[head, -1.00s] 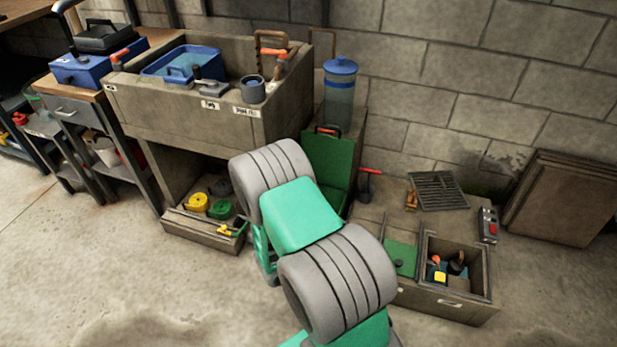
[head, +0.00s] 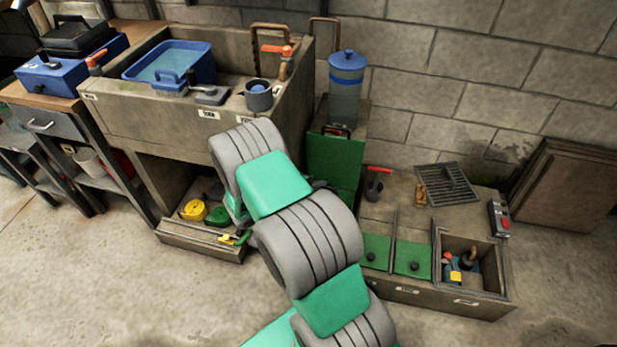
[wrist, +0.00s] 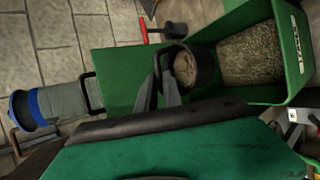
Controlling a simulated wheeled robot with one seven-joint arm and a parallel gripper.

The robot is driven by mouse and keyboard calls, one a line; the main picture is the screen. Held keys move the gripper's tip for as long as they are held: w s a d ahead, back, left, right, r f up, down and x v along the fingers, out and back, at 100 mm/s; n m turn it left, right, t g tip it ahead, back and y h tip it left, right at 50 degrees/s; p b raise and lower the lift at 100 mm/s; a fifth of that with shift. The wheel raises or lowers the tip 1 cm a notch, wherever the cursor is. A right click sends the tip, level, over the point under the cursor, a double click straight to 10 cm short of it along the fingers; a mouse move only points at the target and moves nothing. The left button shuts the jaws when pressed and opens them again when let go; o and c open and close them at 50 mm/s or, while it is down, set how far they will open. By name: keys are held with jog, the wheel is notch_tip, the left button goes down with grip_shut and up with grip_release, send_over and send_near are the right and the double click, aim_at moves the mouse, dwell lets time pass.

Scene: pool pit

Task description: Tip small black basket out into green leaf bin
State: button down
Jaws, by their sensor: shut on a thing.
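In the head view my arm hides the gripper, basket and bin opening; the green panel (head: 335,160) shows.
A blue-lidded canister (head: 346,85) stands behind the green panel. A sink bench (head: 150,115) is on the left, holding a blue tub (head: 190,62). A low unit with an open compartment (head: 470,275) and a grate (head: 446,184) is on the right. The front floor is open.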

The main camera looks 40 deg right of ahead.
jog(key=shift+s+d+r+p, duration=0.1)
jog(key=shift+s+d+p, duration=0.15)
jog(key=shift+p, duration=0.1)
jog(key=s+d+m+t+y+p, duration=0.1)
jog(key=s+f+m+t+y+p, duration=0.1)
jog(key=t+p, duration=0.1)
jog(key=s+d+f+m+t+y+p, duration=0.1)
jog(key=m+y, duration=0.1)
jog(key=shift+s+d+p, duration=0.3)
jog(key=shift+s, duration=0.05)
notch_tip(320, 180, down, 9)
jog(key=s+d+m+t+y+b, duration=0.1)
jog(key=m+t+y+b, duration=0.3)
jog(key=b, duration=2)
jog(key=s+m+t, duration=0.1)
jog(key=m+t, duration=0.2)
jog(key=t, duration=0.3)
jog(key=shift+s+d+r+b, duration=0.15)
jog(key=shift+d+r+b, duration=0.05)
jog(key=shift+d+b, duration=0.2)
